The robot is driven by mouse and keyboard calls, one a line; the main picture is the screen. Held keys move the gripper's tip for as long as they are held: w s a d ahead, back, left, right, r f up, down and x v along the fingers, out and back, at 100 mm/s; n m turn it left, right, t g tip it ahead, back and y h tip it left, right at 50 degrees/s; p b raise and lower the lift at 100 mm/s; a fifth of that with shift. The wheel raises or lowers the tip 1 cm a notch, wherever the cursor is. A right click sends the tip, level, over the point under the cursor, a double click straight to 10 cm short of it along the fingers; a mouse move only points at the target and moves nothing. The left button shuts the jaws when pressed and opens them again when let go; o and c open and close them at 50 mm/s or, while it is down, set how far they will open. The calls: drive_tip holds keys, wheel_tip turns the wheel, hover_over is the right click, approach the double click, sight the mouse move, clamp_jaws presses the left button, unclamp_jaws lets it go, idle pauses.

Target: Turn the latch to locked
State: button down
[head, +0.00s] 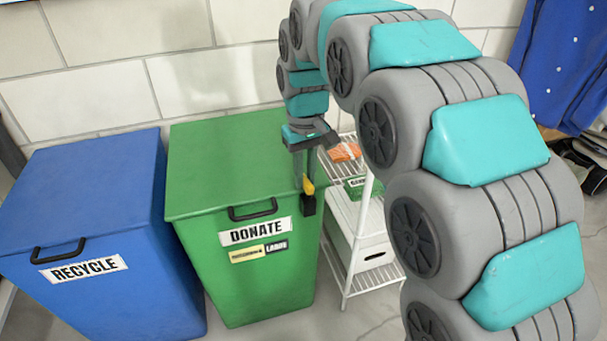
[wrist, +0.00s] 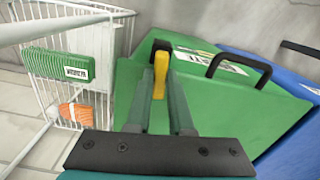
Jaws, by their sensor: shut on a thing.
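The green DONATE bin (head: 222,165) stands with its lid down. A yellow latch handle (head: 308,186) sits at the lid's front right corner, above a black latch piece (head: 308,204). In the wrist view the yellow handle (wrist: 160,72) lies between the two fingers of my gripper (wrist: 161,82), with the black piece (wrist: 160,46) just beyond it. My gripper (head: 307,179) reaches down from above and is shut on the yellow handle. The fingers hide part of the handle. I cannot tell from these views whether the latch is locked.
A blue RECYCLE bin (head: 95,215) stands left of the green bin. A white wire rack (head: 345,275) stands close on the right, holding an orange item (head: 345,152) and a green box (head: 355,187). A tiled wall is behind. Blue clothing (head: 560,60) hangs at the far right.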

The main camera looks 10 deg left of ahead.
sight(306, 179)
drive_tip(key=shift+w+d+m, duration=0.1)
drive_tip(key=shift+m, duration=0.5)
drive_tip(key=c, duration=0.8)
unclamp_jaws()
drive_tip(key=shift+r, duration=0.1)
wheel_tip(306, 179, up, 7)
drive_tip(key=shift+f, duration=0.1)
drive_tip(key=shift+r, duration=0.4)
drive_tip(key=shift+d+m, duration=0.1)
drive_tip(key=shift+m, duration=0.2)
